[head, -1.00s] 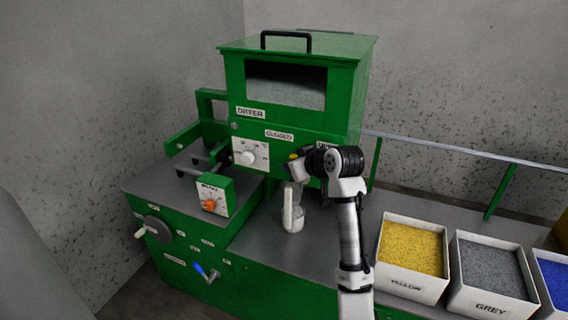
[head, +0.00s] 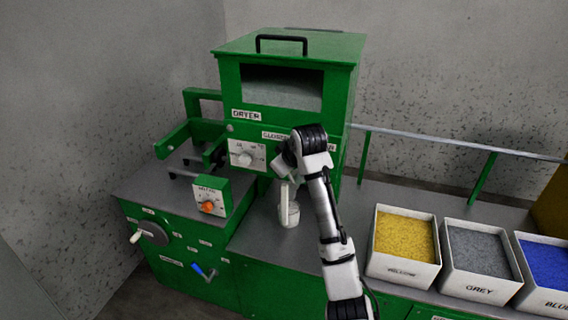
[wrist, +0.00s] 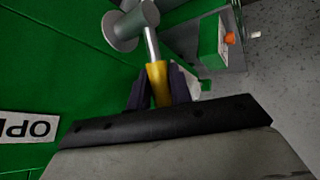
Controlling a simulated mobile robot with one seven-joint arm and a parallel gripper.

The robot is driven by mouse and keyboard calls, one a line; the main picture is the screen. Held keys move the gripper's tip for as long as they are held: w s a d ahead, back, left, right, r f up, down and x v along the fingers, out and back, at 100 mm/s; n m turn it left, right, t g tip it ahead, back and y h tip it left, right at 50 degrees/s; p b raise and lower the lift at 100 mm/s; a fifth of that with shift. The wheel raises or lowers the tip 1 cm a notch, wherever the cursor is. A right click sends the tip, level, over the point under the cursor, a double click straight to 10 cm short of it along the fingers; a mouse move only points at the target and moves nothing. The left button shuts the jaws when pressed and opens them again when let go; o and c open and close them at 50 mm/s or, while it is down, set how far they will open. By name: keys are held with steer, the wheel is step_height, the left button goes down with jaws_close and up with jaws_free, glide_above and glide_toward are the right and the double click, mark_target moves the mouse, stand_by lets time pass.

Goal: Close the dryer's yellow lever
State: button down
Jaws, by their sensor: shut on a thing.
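The green dryer (head: 342,90) stands at the back with a dial on its front. Its yellow lever (wrist: 158,79) shows in the wrist view as a yellow grip on a metal rod that runs to a round metal hub (wrist: 128,24). My gripper (wrist: 160,92) is shut on the yellow grip, with a dark finger on each side of it. In the head view my arm hides the lever and the fingers. A closed label (head: 276,135) on the dryer front is partly covered by my arm. An open label (wrist: 28,127) shows upside down and cut off in the wrist view.
A white cup-like container (head: 289,212) stands on the bench below the lever area. Boxes of yellow (head: 403,236), grey (head: 478,255) and blue (head: 548,262) granules stand at the right. A control box with an orange knob (head: 207,207) is left of the dryer.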

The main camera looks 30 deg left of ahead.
stand_by(0.4)
steer(key=c, duration=1.5)
jaws_free()
steer(key=shift+a, duration=0.1)
steer(key=shift+c, duration=0.2)
steer(key=b+v, duration=0.2)
steer(key=v, duration=1.1)
steer(key=shift+s+d+r+b, duration=0.2)
steer(key=shift+r+b, duration=0.1)
steer(key=shift+b, duration=0.1)
